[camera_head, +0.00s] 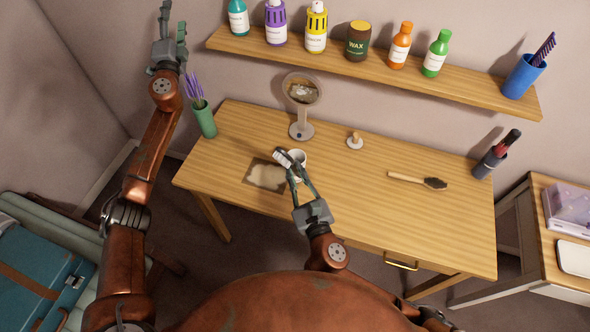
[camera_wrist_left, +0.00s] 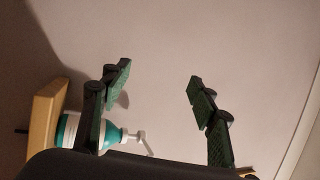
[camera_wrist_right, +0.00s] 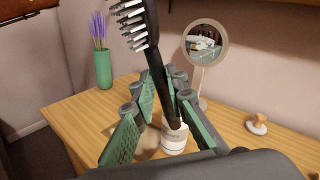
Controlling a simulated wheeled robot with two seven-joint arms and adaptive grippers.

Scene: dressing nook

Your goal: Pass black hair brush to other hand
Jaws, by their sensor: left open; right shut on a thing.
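The black hair brush (camera_wrist_right: 154,62) with pale bristles is between the fingers of my right gripper (camera_wrist_right: 158,88), which is shut on its handle. In the head view the brush (camera_head: 284,157) shows small at the tips of my right gripper (camera_head: 297,174), above the desk. The lower end of the handle overlaps a white cup (camera_wrist_right: 174,141) in the right wrist view; I cannot tell whether it is inside or in front of it. My left gripper (camera_head: 172,22) is open and empty, raised high at the upper left near the wall, far from the brush.
A round mirror (camera_head: 301,92), a purple flower vase (camera_head: 205,119) and a wooden-handled brush (camera_head: 407,178) stand or lie on the desk (camera_head: 390,228). A shelf (camera_head: 390,75) with several bottles runs along the wall. The desk's right front is clear.

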